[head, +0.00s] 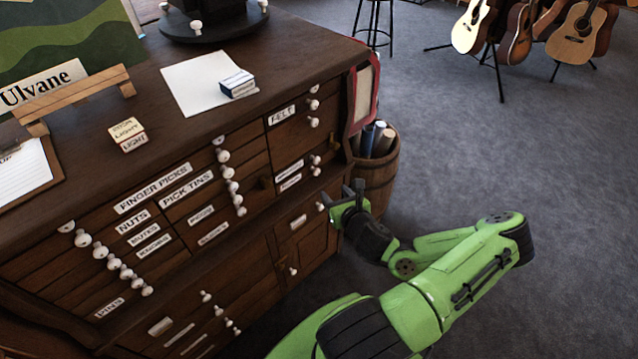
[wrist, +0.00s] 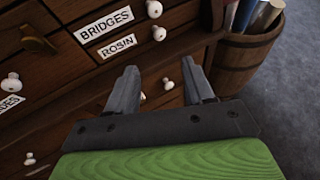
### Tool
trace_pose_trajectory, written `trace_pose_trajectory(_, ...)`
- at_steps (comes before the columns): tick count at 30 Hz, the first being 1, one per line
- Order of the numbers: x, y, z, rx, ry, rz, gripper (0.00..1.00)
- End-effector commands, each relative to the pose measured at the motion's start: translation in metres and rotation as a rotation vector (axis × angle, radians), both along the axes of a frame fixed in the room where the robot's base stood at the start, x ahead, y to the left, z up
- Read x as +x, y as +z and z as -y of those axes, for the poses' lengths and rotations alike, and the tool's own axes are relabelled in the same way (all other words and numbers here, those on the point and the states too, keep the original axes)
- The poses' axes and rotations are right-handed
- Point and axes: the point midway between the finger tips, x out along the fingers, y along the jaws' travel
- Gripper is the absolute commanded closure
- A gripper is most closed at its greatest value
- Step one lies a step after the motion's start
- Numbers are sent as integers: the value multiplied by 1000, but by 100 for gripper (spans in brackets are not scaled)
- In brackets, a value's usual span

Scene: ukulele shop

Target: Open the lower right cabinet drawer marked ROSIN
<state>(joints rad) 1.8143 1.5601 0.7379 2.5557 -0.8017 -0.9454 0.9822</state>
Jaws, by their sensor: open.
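The ROSIN drawer has a white label (wrist: 118,45) and a white round knob (wrist: 159,33) in the wrist view. It sits right under the BRIDGES drawer (wrist: 103,24) and looks shut. In the head view its small label (head: 290,181) is too blurred to read, at the right end of the dark wooden cabinet (head: 300,55). My gripper (wrist: 160,68) is open and empty, its fingers pointing at the cabinet front below the ROSIN knob. In the head view my gripper (head: 345,196) is by the cabinet's right corner. Another white knob (wrist: 168,85) shows between the fingers.
A wooden barrel (head: 376,180) with rolled tubes stands close behind my gripper, against the cabinet's right side. Other drawers with knobs cover the front. Guitars (head: 575,35) and a stool (head: 375,15) stand farther back. The grey carpet at the right is clear.

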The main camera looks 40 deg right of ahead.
Motion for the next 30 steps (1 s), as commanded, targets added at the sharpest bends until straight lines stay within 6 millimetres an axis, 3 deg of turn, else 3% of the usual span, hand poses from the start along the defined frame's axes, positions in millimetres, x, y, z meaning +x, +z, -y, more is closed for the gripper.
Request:
trace_pose_trajectory(1, 10, -11, 3, -12, 8, -7, 48)
trace_pose_trajectory(15, 103, -45, 38, -6, 4, 1, 48)
trace_pose_trajectory(26, 113, -50, 43, -1, 2, -1, 48)
trace_pose_trajectory(30, 113, -50, 43, -1, 2, -1, 66)
